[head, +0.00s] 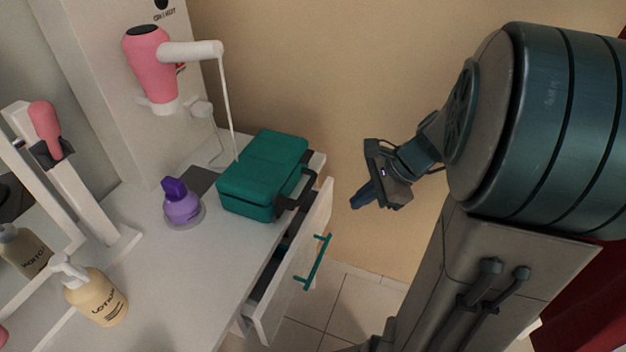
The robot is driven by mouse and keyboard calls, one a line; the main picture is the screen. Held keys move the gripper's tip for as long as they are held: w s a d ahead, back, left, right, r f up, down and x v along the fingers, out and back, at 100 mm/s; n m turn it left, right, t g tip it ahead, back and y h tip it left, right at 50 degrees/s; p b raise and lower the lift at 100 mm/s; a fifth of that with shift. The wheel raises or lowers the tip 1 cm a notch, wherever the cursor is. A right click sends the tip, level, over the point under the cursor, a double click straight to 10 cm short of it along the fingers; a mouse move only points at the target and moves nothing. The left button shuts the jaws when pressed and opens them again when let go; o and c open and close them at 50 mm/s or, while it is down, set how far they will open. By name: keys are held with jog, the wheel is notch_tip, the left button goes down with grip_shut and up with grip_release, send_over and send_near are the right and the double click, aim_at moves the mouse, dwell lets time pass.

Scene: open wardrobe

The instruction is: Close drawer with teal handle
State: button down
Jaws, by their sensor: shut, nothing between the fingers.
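The drawer (291,272) has a white front and stands partly open under the white tabletop. Its teal bar handle (317,264) is on the outer face. Part of the drawer's dark inside shows between the front and the tabletop edge. My gripper (362,198) is shut and empty. In the picture it is to the right of and above the handle, apart from the drawer front.
On the white tabletop (210,260) stand a teal case (262,172) near the drawer, a purple bottle (182,206) and a lotion bottle (97,296). A pink hair dryer (150,62) hangs behind. Bare tiled floor (345,297) shows right of the drawer.

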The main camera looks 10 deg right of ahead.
jog(key=w+d+f+m+t+y+b, duration=0.1)
jog(key=w+d+f+m+t+b, duration=0.15)
jog(key=d+f+m, duration=0.4)
jog(key=b, duration=0.4)
send_near(321, 213)
jog(key=x, duration=0.5)
jog(key=shift+s+f, duration=0.15)
jog(key=shift+s, duration=0.05)
jog(key=shift+w+a, duration=0.25)
